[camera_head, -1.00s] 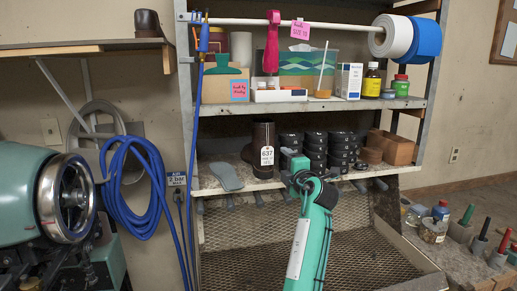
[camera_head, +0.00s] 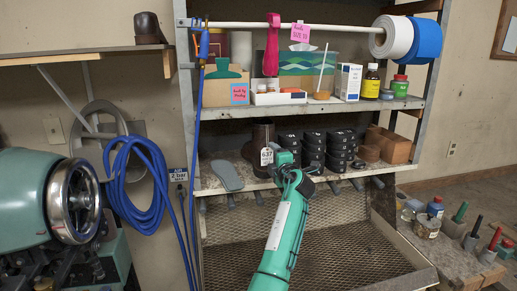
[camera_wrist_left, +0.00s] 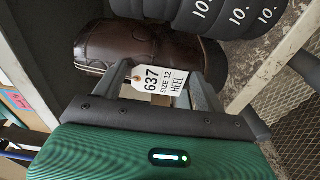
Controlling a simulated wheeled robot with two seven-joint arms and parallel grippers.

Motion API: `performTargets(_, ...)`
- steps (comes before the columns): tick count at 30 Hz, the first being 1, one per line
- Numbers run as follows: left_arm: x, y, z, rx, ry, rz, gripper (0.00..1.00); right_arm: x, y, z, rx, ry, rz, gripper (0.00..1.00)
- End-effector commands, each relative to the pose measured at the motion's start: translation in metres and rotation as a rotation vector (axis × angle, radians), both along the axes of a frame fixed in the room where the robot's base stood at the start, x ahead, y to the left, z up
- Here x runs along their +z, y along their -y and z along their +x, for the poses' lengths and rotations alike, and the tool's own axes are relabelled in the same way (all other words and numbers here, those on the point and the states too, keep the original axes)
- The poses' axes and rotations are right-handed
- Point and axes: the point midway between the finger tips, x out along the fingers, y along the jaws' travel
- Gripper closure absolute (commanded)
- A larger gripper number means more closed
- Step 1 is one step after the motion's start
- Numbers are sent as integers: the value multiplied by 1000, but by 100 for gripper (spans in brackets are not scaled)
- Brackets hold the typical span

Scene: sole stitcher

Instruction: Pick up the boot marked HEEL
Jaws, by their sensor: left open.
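A dark brown boot (camera_head: 262,136) stands on the middle shelf, left of the black stacks. Its white tag (camera_head: 266,157) hangs on its front. In the left wrist view the boot (camera_wrist_left: 110,45) is close, and the tag (camera_wrist_left: 165,82) reads 637, SIZE 12, HEEL. My left gripper (camera_head: 283,158) is just to the right of and in front of the boot's lower part. In the wrist view my left gripper (camera_wrist_left: 160,74) is open, its fingers apart with the tag between them. The fingertips reach the boot's near edge; I cannot tell if they touch. My right gripper is out of view.
Black numbered stacks (camera_head: 313,150) stand right of the boot. A grey sole (camera_head: 227,176) lies to its left. The loaded upper shelf (camera_head: 250,111) is above. A wire mesh tray (camera_head: 340,235) lies below. Another brown boot (camera_head: 148,27) stands on the upper left shelf.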

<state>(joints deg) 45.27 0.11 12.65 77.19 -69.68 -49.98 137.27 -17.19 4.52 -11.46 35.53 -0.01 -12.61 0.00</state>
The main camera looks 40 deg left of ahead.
Motion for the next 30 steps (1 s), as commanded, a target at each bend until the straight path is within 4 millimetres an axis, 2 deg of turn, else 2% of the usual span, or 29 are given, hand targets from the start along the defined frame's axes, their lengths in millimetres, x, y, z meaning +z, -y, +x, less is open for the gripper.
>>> performTargets(5,-1,0,0,0,0,0,27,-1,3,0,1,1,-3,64)
performTargets(16,-1,0,0,0,-1,-1,100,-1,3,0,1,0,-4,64)
performTargets(30,6,1,0,-1,4,2,100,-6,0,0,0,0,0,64)
